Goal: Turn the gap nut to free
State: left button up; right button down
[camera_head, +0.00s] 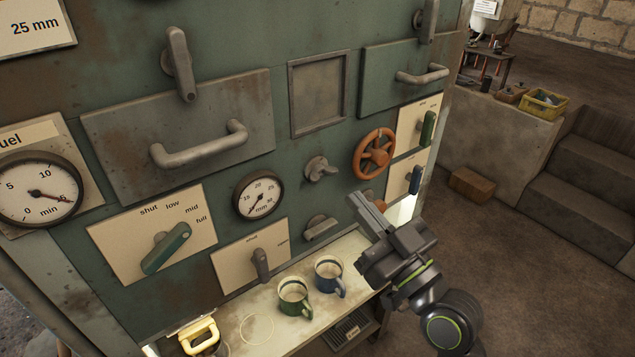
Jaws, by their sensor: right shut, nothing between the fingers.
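A grey wing-shaped nut (320,168) sits on the green panel, right of the round mm gauge (258,195); I take it to be the gap nut, but no label on it is readable. A second grey knob (320,227) sits below it, over the shelf. My right gripper (366,212) comes in from the lower right. Its fingers are shut and empty, pointing up and left, below the orange handwheel (374,153). They are apart from the wing nut, to its lower right. My left gripper is not in view.
A lever plate marked shut, low, mid, full (115,240) is at the left. A green mug (293,297) and a blue mug (329,275) stand on the shelf (237,322) below. Open floor lies to the right.

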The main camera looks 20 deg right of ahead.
jog(key=w+b, duration=0.1)
notch_tip(320, 180, up, 4)
send_over(322, 173)
jog(key=s, duration=0.4)
jog(key=shift+a+f, duration=0.2)
jog(key=shift+a, duration=0.05)
jog(key=f, duration=0.1)
jog(key=f+b, duration=0.1)
jog(key=shift+w+a+f, duration=0.2)
jog(key=shift+w+f, duration=0.15)
jog(key=shift+s+f, duration=0.1)
jog(key=shift+f, duration=0.7)
